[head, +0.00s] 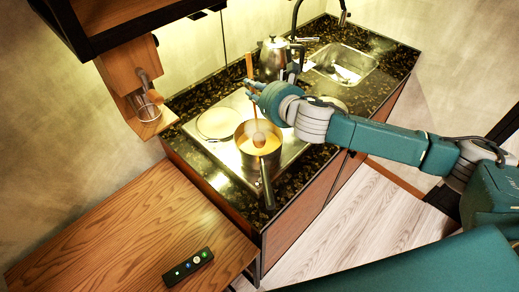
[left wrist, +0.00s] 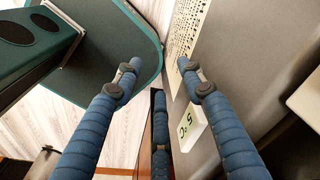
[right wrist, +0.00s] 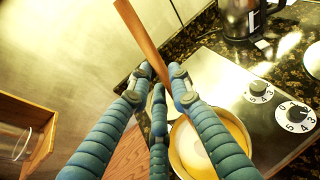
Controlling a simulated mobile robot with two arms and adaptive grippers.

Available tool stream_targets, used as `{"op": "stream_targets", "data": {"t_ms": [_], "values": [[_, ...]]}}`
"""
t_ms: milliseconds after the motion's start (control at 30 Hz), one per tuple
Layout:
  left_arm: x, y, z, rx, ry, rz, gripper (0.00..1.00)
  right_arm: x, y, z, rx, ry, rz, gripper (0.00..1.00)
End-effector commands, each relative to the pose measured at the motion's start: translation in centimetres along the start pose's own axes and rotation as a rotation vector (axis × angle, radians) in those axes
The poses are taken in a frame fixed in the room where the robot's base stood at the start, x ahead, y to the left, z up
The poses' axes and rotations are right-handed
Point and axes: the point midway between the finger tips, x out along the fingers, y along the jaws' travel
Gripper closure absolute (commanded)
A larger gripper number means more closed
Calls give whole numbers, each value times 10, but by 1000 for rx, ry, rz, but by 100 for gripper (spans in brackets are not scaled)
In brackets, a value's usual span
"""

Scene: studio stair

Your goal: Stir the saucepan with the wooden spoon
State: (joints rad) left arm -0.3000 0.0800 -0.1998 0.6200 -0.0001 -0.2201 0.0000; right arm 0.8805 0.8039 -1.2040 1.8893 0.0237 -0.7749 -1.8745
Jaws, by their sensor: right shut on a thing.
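The saucepan (head: 246,160) stands on the near part of the cooktop, its handle towards the front edge, with yellow-orange contents. My right gripper (head: 257,88) is shut on the wooden spoon (head: 249,66). The spoon is nearly upright, with its bowl down over the saucepan's opening. I cannot tell how deep the bowl sits in the contents. In the right wrist view the fingers (right wrist: 160,82) close around the spoon handle (right wrist: 141,36), and the saucepan (right wrist: 241,128) is partly hidden behind them. My left gripper (left wrist: 160,70) is open and empty, away from the stove.
A second round pale item (head: 216,123) lies on the cooktop (head: 205,143) left of the saucepan. A kettle (head: 273,55) stands behind, and the sink (head: 343,62) is at the back right. A wooden table (head: 130,235) with a black remote (head: 188,267) is at front left.

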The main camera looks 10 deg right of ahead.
Motion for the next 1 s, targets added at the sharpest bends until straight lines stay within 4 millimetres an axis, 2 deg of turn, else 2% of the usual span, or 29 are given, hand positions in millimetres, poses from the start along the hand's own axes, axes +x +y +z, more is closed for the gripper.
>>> {"op": "stream_targets", "data": {"t_ms": [500, 1000], "values": [[0, 0, 0, 0, 0, 0, 60, -14, 3, 39, -1, -2, 0, 100], [0, 0, 0, 0, 0, 0, 60, -16, 3, 43, -1, -1, -1, 100]]}}
